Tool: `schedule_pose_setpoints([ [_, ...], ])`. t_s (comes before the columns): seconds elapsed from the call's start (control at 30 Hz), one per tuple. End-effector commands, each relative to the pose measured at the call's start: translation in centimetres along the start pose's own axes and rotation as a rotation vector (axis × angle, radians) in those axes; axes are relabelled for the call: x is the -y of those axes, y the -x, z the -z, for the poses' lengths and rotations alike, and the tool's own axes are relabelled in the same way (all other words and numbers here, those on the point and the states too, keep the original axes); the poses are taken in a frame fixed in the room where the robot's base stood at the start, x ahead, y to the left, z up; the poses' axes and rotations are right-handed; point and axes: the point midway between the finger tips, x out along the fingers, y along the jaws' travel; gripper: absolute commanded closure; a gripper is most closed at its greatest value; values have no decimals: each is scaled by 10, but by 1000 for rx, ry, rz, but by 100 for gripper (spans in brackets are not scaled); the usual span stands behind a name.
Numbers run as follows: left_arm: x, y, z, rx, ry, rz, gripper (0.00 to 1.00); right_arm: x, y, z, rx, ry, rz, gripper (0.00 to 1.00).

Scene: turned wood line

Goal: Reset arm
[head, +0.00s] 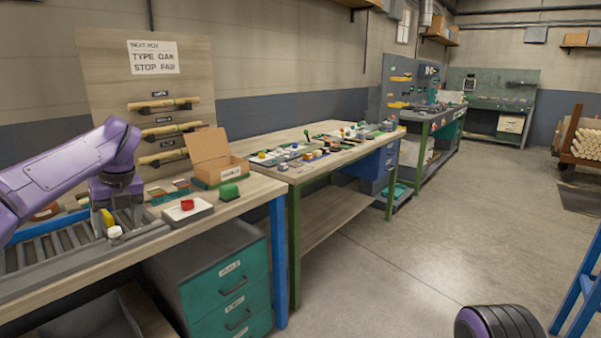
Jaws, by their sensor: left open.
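My left arm (55,180) is purple and comes in from the left, bent down at the wrist. My left gripper (117,213) points down over the near bench, above the back edge of a grey roller track (45,265). It is open, and I see nothing held in it. A yellow piece (107,218) and a white round knob (115,232) show just by the fingers; whether they touch the fingers I cannot tell. A purple and black rounded part of my own body shows at the bottom right. My right gripper is not in view.
A sign board (154,57) with wooden rods rises behind. A second bench (340,158) holds many small items.

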Motion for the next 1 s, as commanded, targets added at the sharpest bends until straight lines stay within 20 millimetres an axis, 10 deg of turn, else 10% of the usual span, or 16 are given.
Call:
schedule_pose_setpoints([
  [0.47, 40, -119, 16, 522, -961, -649, 31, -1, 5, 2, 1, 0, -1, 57],
  [0.73, 59, -276, 175, 661, -2142, -861, 31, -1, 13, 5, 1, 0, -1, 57],
  [1.0, -54, -365, 366, 500, -3017, -547, 31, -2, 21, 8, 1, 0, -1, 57],
])
